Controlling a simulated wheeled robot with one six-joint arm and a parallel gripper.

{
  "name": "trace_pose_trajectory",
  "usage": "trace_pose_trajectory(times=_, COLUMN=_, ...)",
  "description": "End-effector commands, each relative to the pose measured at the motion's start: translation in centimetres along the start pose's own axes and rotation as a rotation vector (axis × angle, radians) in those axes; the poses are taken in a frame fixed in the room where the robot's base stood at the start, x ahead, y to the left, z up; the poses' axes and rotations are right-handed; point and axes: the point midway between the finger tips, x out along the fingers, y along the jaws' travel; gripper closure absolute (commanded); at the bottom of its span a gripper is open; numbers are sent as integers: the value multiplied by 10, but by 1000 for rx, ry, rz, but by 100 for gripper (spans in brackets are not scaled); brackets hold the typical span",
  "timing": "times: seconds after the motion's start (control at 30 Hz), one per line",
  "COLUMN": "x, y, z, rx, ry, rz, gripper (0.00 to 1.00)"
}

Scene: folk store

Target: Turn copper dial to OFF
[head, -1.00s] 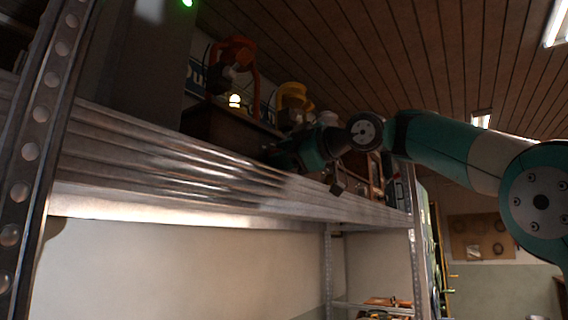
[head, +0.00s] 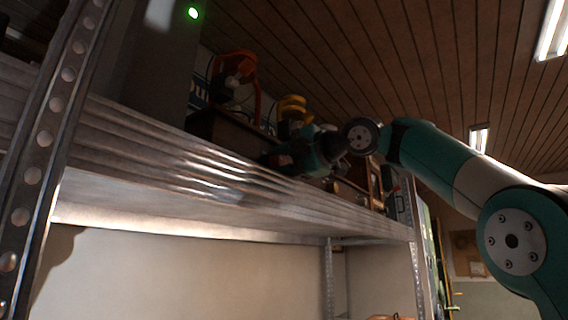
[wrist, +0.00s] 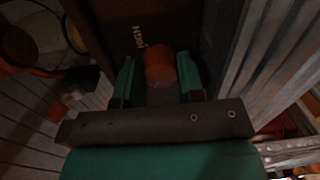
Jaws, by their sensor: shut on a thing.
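The copper dial (wrist: 159,66) is a short orange-brown cylinder on a dark brown box (wrist: 115,18) in the wrist view. Pale lettering (wrist: 138,36) is on the box beside the dial, too dim to read surely. My gripper (wrist: 158,75) has its two green fingers on either side of the dial and is shut on it. In the head view my gripper (head: 275,160) reaches over the shelf edge to the front of the dark box (head: 228,132). The dial is hidden there behind the gripper and shelf edge.
The metal shelf beam (head: 190,175) runs just below my gripper. An orange-framed object (head: 235,75) and a yellow object (head: 293,107) are behind the box. A green light (head: 193,12) glows on a grey column.

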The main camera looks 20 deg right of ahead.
Motion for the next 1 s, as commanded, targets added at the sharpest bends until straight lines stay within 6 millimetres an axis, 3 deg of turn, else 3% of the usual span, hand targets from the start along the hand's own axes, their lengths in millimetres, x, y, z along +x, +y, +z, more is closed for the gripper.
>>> trace_pose_trajectory(times=0.57, x=0, y=-1, z=1, rx=-28, ry=-3, rz=-1, gripper=88)
trace_pose_trajectory(times=0.6, x=0, y=-1, z=1, rx=-28, ry=-3, rz=-1, gripper=55)
trace_pose_trajectory(times=0.67, x=0, y=0, z=1, rx=-28, ry=-2, rz=-1, gripper=41)
trace_pose_trajectory(times=1.0, x=-1, y=-1, z=-1, rx=-28, ry=3, rz=-2, gripper=39)
